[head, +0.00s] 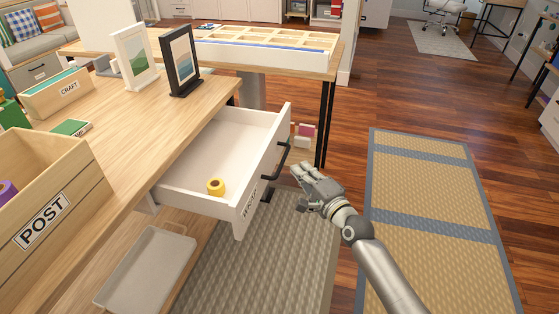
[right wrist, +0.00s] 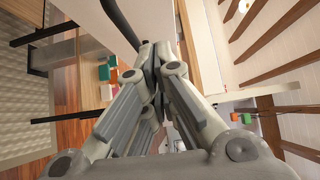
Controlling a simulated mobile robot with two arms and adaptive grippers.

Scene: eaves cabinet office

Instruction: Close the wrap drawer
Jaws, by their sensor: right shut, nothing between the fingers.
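The wrap drawer (head: 225,148) is white and stands pulled out from under the wooden desk in the head view. A yellow tape roll (head: 216,187) lies inside it. Its front carries a dark bar handle (head: 277,163) and a partly readable label. My right gripper (head: 299,172) is shut and empty, just right of the drawer front, close to the handle. In the right wrist view my right gripper (right wrist: 154,50) has its fingers together, with the dark handle (right wrist: 120,22) beside the fingertips; I cannot tell if they touch. My left gripper is not in view.
The wooden desk (head: 130,110) carries a POST box (head: 50,190), a CRAFT box (head: 58,93) and two picture frames. A pale tray (head: 150,268) lies below the drawer. A tan mat (head: 425,190) covers open floor at the right.

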